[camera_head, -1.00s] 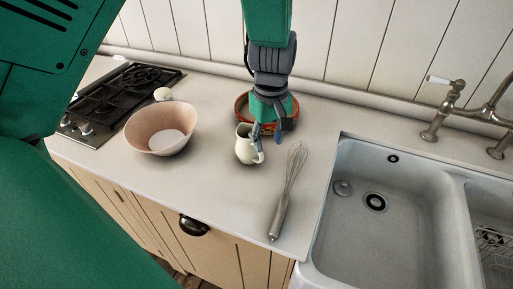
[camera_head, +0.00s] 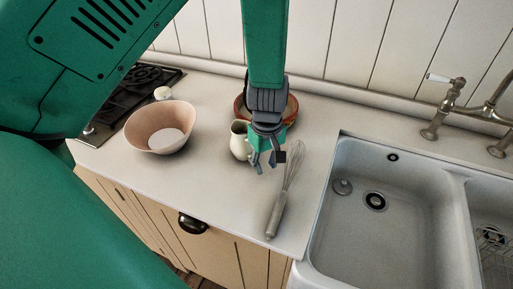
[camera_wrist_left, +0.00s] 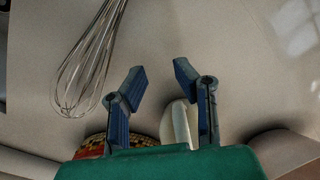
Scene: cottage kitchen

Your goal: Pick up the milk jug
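The milk jug (camera_head: 239,142) is small, cream-white and upright on the counter in the head view. Its right side and handle are hidden behind my left gripper (camera_head: 265,166), which hangs just to its right and slightly nearer the counter's front. In the left wrist view a pale part of the jug (camera_wrist_left: 179,124) shows low down, beside and partly behind the right finger. The two fingers of the left gripper (camera_wrist_left: 159,74) stand apart, with bare counter between their tips. I cannot tell whether a finger touches the jug. My right gripper is not in view.
A whisk (camera_head: 280,195) lies right of the left gripper. A reddish-brown dish (camera_head: 293,108) stands behind it. A pink bowl (camera_head: 140,132), a small white object (camera_head: 163,93) and a hob (camera_head: 140,84) are left. The sink (camera_head: 345,215) is right. The front-middle counter is clear.

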